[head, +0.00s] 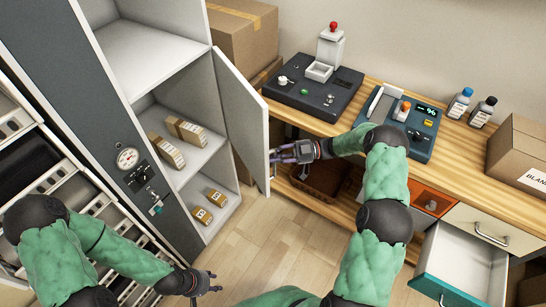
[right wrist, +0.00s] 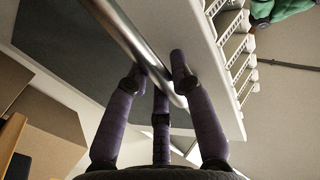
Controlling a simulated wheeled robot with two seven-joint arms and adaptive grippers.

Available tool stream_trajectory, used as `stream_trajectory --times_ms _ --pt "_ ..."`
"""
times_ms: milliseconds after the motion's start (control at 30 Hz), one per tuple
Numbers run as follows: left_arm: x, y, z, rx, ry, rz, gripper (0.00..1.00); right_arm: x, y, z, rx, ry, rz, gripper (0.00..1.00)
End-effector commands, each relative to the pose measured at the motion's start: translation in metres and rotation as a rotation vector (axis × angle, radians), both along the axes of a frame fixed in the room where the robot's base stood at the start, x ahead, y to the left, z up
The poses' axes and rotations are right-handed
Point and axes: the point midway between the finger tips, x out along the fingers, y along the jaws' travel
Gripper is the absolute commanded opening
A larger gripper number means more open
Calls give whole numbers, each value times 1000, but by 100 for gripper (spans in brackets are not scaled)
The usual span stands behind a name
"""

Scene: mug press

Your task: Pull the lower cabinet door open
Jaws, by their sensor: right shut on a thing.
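The light grey lower cabinet door (head: 238,112) stands swung out to the right of the tall cabinet (head: 207,48). Behind it the lower shelves are open to view, with several small boxes on them. My right gripper (head: 279,156) is at the door's outer edge, shut on its handle. In the right wrist view the handle is a shiny metal bar (right wrist: 128,35), and the purple fingers (right wrist: 158,75) close around it. My left gripper (head: 214,282) is low over the floor, apart from the cabinet, with its fingers spread and empty.
A wooden workbench (head: 465,140) with a dark press unit (head: 300,92) and a control box (head: 402,125) runs along the right. An open drawer (head: 465,265) juts out at the lower right. Bare wood floor (head: 265,235) lies between cabinet and bench.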

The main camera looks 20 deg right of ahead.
Motion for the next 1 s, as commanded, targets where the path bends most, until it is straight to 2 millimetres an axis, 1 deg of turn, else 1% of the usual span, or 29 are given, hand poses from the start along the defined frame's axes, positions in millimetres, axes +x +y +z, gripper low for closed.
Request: stream_trajectory --times_ms 133,167,200,233,533,667,767,1000 --pt "0 0 0 0 0 0 40 1 0 1 -1 -1 -2 0" --pt "0 0 0 0 0 0 40 1 0 1 0 -1 -2 32" --pt "0 0 0 0 0 0 40 1 0 1 0 -1 -2 43" --pt "0 0 0 0 0 0 40 1 0 1 0 -1 -2 49" --pt "0 0 0 0 0 0 40 1 0 1 0 -2 -1 49" --pt "0 0 0 0 0 0 40 1 0 8 -2 -3 -1 49" --pt "0 0 0 0 0 0 40 1 -1 21 -2 -6 -2 49" --pt "0 0 0 0 0 0 40 1 0 65 -3 -5 -1 49"
